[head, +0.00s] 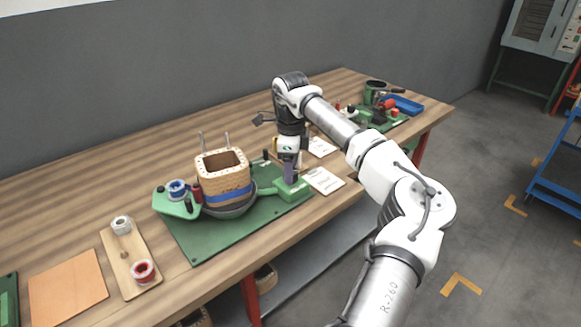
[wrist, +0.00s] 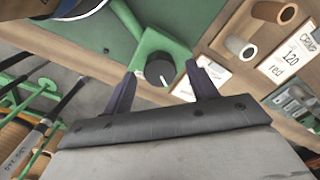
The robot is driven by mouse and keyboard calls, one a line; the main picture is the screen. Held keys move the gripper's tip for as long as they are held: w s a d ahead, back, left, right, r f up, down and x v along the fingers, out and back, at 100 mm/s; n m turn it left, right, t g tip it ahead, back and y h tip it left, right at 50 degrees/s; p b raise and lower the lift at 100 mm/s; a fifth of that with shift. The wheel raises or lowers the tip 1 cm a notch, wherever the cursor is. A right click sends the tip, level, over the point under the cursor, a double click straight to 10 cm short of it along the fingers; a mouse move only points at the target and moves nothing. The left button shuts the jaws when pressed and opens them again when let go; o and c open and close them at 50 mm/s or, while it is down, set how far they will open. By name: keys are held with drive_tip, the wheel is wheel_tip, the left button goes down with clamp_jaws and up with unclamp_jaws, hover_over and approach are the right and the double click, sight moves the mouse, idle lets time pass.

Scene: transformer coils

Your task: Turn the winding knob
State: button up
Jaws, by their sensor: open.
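The winding knob (wrist: 160,70) is round and black with a pale mark on its face. It sits on a green block (wrist: 163,47), which also shows at the right end of the green winding stand in the head view (head: 292,190). My gripper (wrist: 161,74) is open, with one dark finger on each side of the knob in the wrist view. I cannot tell whether the fingers touch it. In the head view my gripper (head: 290,172) points down over the green block and hides the knob. The coil (head: 222,175), a tan slotted former with a blue band, stands on the round base left of the gripper.
A blue spool (head: 176,188) sits on the stand's left arm. A wooden board (head: 112,243) with two spools lies further left. Printed cards (head: 323,181) lie right of the gripper. A blue tray (head: 404,104) and tools stand at the far right end.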

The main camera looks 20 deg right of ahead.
drive_tip(key=shift+f, duration=0.65)
drive_tip(key=c, duration=1)
